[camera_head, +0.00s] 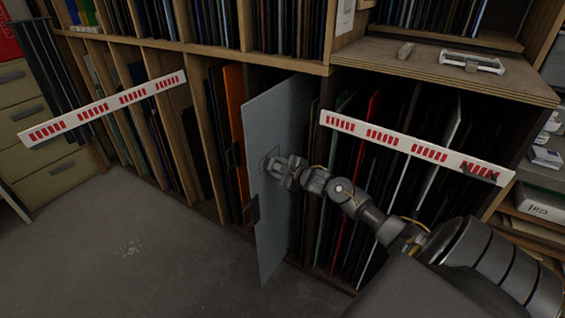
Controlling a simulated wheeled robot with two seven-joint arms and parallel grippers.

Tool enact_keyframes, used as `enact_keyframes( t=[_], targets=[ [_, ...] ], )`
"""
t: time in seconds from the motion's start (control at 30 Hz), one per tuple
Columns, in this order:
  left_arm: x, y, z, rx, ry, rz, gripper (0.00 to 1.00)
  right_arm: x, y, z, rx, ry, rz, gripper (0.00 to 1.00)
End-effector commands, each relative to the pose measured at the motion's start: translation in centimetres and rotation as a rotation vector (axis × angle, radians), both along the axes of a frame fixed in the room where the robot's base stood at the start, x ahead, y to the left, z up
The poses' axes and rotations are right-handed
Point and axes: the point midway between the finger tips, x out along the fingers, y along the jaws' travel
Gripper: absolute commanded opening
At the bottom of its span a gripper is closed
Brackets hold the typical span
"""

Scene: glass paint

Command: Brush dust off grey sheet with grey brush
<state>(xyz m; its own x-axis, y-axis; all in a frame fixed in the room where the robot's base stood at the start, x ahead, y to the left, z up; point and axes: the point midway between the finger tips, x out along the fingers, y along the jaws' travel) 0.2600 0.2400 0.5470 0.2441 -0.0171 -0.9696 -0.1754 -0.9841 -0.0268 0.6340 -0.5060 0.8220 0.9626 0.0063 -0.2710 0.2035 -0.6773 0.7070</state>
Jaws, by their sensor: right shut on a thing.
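The grey sheet (268,110) stands upright, partly pulled out of the lower rack, its face turned toward my right arm. My right gripper (271,166) is at the middle of this face, shut on a small grey thing that looks like the grey brush (268,157). The thing is mostly hidden by the fingers and blends with the sheet. I cannot tell whether it touches the sheet. Dust on the sheet cannot be made out. My left gripper is not in view.
Two white bars with red marks, one left (105,108) and one right (412,146), cross the rack front. Many sheets stand in the slots. The floor (125,215) at left is clear except pale specks.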

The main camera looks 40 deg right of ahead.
Motion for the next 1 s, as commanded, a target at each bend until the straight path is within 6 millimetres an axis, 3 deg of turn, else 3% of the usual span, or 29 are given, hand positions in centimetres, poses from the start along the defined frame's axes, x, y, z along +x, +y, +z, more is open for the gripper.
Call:
enact_keyframes(
  t=[0.1, 0.43, 0.8, 1.0],
  targets=[
    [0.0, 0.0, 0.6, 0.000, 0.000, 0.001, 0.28, -0.1, 1.1, 0.3, 0.003, -0.004, 0.007, 0.21],
    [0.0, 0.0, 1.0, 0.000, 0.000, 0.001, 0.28, -0.2, 2.0, 0.3, 0.004, -0.004, 0.011, 0.22],
    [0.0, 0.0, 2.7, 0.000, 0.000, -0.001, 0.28, -1.4, 4.9, 0.3, 0.004, -0.004, 0.009, 0.21],
    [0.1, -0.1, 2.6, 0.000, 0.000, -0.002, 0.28, -1.6, 4.9, 0.1, 0.003, -0.005, 0.006, 0.21]
  ],
)
